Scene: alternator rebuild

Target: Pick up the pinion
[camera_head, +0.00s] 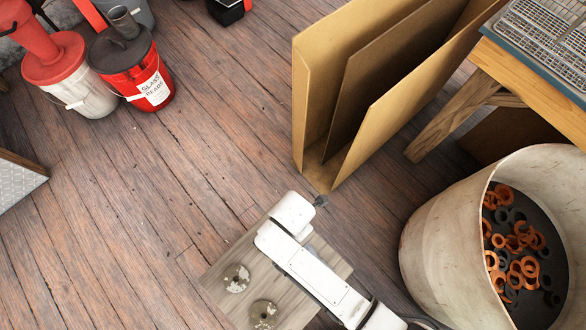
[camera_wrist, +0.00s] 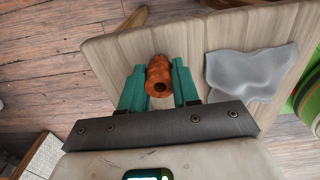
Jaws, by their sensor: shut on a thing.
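The pinion (camera_wrist: 159,74) is a small rust-orange, ribbed part with a dark hole in its near end. It shows in the wrist view between the two teal fingers of my gripper (camera_wrist: 158,68), which is shut on it. Behind it is a pale wooden top (camera_wrist: 122,52); I cannot tell whether the pinion touches that top. In the head view my white arm reaches over a small wooden top (camera_head: 225,268). The pinion and fingers cannot be made out there.
A grey cloth (camera_wrist: 245,68) lies on the wooden top, right of the pinion. Two worn round pieces (camera_head: 236,278) are on the top in the head view. A large bin (camera_head: 440,235) with orange and black rings stands right, a cardboard box (camera_head: 325,85) beyond, buckets (camera_head: 140,75) upper left.

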